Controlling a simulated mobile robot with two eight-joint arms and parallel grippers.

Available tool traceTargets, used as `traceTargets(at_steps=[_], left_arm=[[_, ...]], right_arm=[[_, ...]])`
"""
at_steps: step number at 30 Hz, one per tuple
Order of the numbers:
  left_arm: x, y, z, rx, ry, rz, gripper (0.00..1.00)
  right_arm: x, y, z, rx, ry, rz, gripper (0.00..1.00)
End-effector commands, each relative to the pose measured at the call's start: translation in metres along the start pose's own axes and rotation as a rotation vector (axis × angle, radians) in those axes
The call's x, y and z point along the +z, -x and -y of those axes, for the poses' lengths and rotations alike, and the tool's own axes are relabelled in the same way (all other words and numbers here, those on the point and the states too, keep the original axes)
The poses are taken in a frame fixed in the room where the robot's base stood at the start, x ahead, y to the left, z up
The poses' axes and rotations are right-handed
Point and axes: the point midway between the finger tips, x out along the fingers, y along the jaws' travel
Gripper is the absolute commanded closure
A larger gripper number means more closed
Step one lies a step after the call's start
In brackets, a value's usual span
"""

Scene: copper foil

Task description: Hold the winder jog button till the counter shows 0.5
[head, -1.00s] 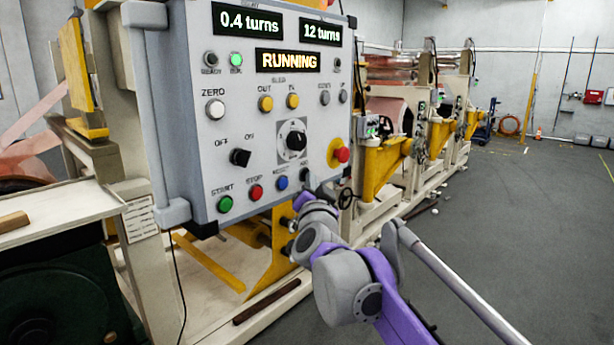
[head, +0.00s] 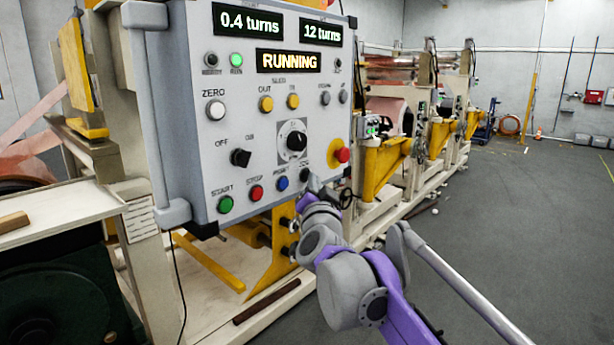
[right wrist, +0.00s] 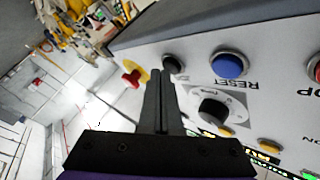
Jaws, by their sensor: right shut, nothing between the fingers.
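The control panel (head: 190,150) fills the head view's left half. Its left counter (head: 248,20) reads 0.4 turns, and the display below (head: 288,61) reads RUNNING. The black jog button (head: 305,174) is at the right end of the bottom row; it also shows in the right wrist view (right wrist: 173,64). My right gripper (head: 314,184) is at the button's lower right. In the right wrist view my shut, empty fingers (right wrist: 158,74) overlap the panel, tips close beside the black button. I cannot tell whether they touch it. My left gripper is out of view.
A blue reset button (head: 281,183) sits left of the jog button. The red emergency stop (head: 342,155) is up and right of it. A black knob (head: 296,141) is above. The machine line (head: 400,150) stands behind; grey floor (head: 530,230) is open at right.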

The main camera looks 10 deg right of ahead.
Motion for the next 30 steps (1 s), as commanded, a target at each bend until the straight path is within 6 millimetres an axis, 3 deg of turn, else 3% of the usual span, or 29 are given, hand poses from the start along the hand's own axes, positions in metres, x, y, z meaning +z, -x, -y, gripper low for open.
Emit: traceTargets(at_steps=[16,30], left_arm=[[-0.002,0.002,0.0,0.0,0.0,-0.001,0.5],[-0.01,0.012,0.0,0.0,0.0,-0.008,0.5]], right_arm=[[-0.007,0.009,-0.006,0.0,0.0,-0.001,1.0],[-0.029,0.039,-0.028,0.001,0.001,-0.001,1.0]])
